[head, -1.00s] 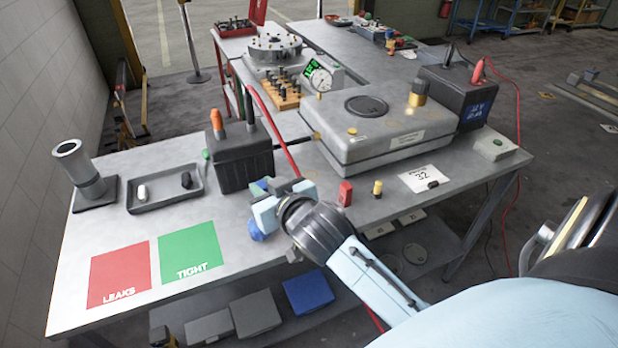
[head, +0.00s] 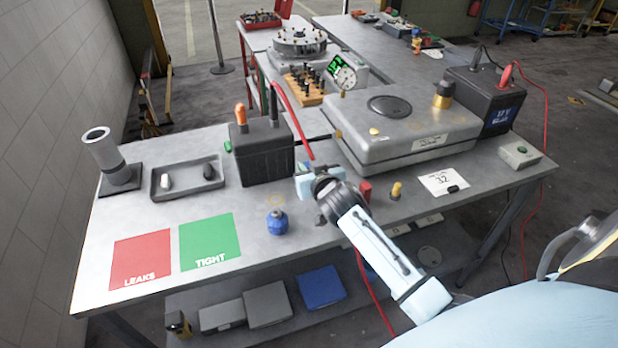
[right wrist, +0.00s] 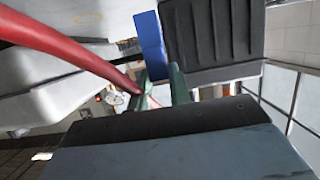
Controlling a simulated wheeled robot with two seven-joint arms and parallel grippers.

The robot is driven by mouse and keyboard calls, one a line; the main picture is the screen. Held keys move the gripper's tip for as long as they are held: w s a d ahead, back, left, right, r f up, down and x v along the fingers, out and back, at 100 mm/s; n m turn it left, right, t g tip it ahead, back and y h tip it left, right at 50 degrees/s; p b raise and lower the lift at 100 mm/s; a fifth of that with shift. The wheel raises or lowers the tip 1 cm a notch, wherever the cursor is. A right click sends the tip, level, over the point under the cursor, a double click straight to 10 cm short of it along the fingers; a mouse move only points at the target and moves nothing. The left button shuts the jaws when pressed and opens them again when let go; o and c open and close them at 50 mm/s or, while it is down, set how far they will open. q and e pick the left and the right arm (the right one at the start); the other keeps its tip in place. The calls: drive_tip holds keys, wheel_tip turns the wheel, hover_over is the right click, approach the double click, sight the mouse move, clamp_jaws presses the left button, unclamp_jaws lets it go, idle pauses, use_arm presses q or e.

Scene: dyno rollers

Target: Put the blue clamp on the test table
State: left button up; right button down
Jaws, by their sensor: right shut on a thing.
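The blue clamp shows in the right wrist view as a blue block (right wrist: 151,45) at the tips of my right gripper (right wrist: 160,85). My right gripper is shut on it; in the head view the gripper (head: 308,182) is over the middle of the grey test table (head: 330,205). The gripper body mostly hides the clamp in the head view. A red hose (head: 292,118) comes down close behind the gripper; I cannot tell if they touch. My left gripper is not in view.
A round blue fitting (head: 277,222) stands near the front edge. A black box (head: 265,155) and grey tray (head: 187,190) stand at left. Red (head: 140,260) and green (head: 207,242) patches are clear.

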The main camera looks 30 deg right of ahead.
drive_tip(key=shift+f, duration=1.35)
drive_tip(key=shift+f+b, duration=0.15)
drive_tip(key=shift+b, duration=0.15)
drive_tip(key=c, duration=1.3)
unclamp_jaws()
drive_tip(key=shift+r, duration=0.25)
drive_tip(key=shift+s+a, duration=0.15)
drive_tip(key=shift+s, duration=0.2)
drive_tip(key=p+v, duration=0.1)
drive_tip(key=v, duration=1)
